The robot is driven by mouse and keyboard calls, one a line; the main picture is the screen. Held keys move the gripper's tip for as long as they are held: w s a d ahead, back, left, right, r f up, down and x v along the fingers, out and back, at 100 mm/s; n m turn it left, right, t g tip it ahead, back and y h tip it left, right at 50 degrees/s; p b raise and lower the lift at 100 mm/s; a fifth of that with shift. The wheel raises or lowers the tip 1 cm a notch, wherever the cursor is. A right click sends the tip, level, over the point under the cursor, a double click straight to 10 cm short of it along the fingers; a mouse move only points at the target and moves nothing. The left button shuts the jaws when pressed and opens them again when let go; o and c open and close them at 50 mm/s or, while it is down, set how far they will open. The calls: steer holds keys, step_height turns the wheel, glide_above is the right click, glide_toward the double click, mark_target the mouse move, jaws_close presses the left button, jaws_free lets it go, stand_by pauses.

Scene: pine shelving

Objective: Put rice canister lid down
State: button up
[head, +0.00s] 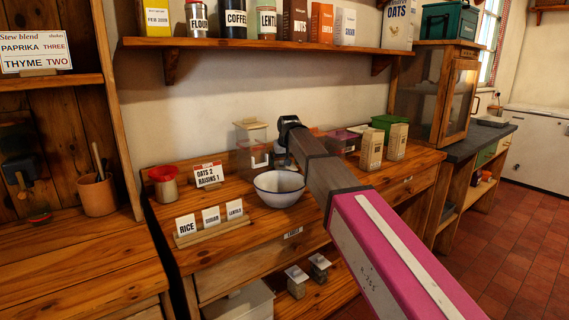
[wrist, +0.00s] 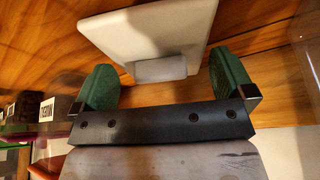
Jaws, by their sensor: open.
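In the wrist view, a square white lid (wrist: 150,28) with a pale block-like handle (wrist: 160,69) is at wood-coloured boards. My gripper (wrist: 163,66) is open, with one green finger on each side of the handle and a visible gap on both sides. Whether the lid touches the wood is unclear. In the head view, my arm reaches over the counter and its dark wrist end hides the fingers and the lid. A clear canister (head: 250,158) with a white label stands just left of the wrist; its contents cannot be told.
A white enamel bowl (head: 280,188) stands in front of the canister. A red-topped tin (head: 164,184), an oats card (head: 208,175) and a card rack (head: 213,233) are to the left. Two cartons (head: 372,146) and a green box (head: 389,124) stand right. A loaded shelf (head: 270,45) hangs above.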

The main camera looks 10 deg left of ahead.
steer(key=v, duration=1.1)
steer(key=shift+r, duration=0.25)
steer(key=shift+d, duration=0.1)
